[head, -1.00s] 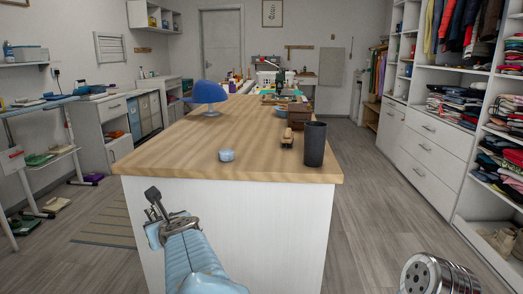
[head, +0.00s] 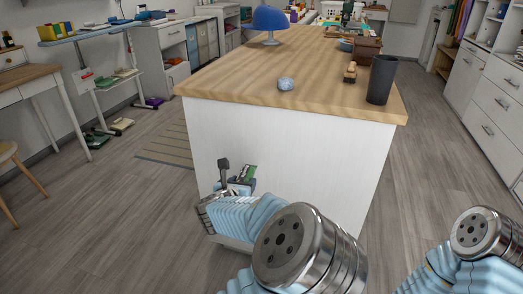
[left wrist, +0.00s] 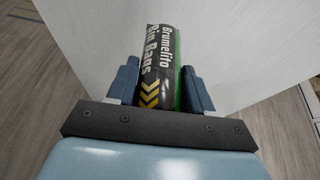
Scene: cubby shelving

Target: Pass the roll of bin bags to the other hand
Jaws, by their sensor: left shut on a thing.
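The roll of bin bags (left wrist: 160,62) is black with white lettering, yellow chevrons and a green edge. In the left wrist view it lies between the two fingers of my left gripper (left wrist: 162,85), which is shut on it. In the head view my left gripper (head: 237,181) is in front of the white end panel of the table, below the tabletop. Only a small green and white part of the roll (head: 250,172) shows there. Part of my right arm shows at the lower right; its gripper is out of view.
The wooden-topped table (head: 330,60) stands ahead. On it are a pale blue round thing (head: 286,84), a dark cup (head: 382,80), a brush-like thing (head: 350,72) and a blue dome (head: 270,20). A stool (head: 12,165) and a desk (head: 30,80) are at left. The floor right of the table is clear.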

